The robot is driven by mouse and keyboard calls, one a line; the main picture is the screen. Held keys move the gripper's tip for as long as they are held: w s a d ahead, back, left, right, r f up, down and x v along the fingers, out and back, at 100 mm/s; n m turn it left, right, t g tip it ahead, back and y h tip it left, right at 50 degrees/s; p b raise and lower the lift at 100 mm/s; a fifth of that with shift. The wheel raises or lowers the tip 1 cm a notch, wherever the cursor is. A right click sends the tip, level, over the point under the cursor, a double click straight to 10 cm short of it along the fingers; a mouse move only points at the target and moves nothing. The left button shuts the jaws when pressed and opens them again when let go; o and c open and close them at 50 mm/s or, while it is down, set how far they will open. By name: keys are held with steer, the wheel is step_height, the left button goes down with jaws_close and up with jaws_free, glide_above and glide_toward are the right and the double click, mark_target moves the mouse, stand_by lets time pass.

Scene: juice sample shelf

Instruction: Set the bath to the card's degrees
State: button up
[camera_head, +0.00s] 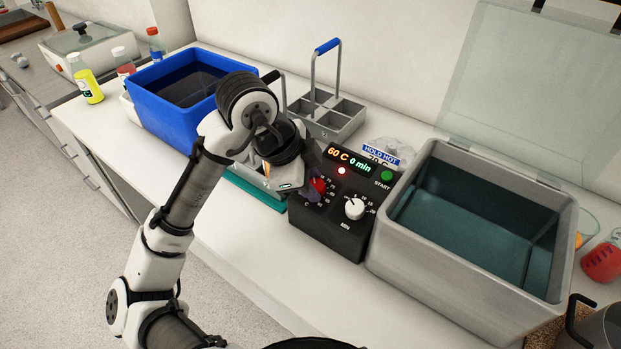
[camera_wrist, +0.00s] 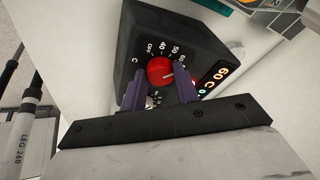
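The black control box (camera_head: 333,228) stands left of the grey water bath (camera_head: 405,250). Its display (camera_head: 348,159) reads 60 C and 0 min. The red temperature knob (camera_wrist: 160,71) sits between the two purple fingers of my gripper (camera_wrist: 160,82), which look shut on its sides. Its white mark points right in the wrist view. In the head view, my gripper (camera_head: 316,188) partly hides the knob and its scale. The card (camera_head: 381,154) behind the box reads HOLD HOT; its degrees line is partly covered and looks like 70 C.
A white minutes knob (camera_head: 355,209), a green START button (camera_head: 387,175) and a lit red lamp (camera_head: 341,170) are on the box. The bath's clear lid (camera_head: 520,75) is up. A blue tub (camera_head: 170,115) and a grey caddy (camera_head: 335,122) stand behind and left.

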steer(key=c, duration=0.4)
steer(key=shift+m, duration=0.3)
steer(key=m+g+b, duration=0.1)
steer(key=m, duration=0.4)
steer(key=shift+w+b, duration=0.15)
steer(key=shift+b, duration=0.15)
steer(key=m, duration=0.3)
steer(key=m+g+y, duration=0.1)
steer(key=m, duration=0.2)
steer(key=shift+w+d+r, duration=0.1)
steer(key=shift+d, duration=0.05)
steer(key=shift+y, duration=0.3)
steer(key=o, duration=0.9)
steer(key=shift+o, duration=0.2)
steer(key=shift+r, duration=0.1)
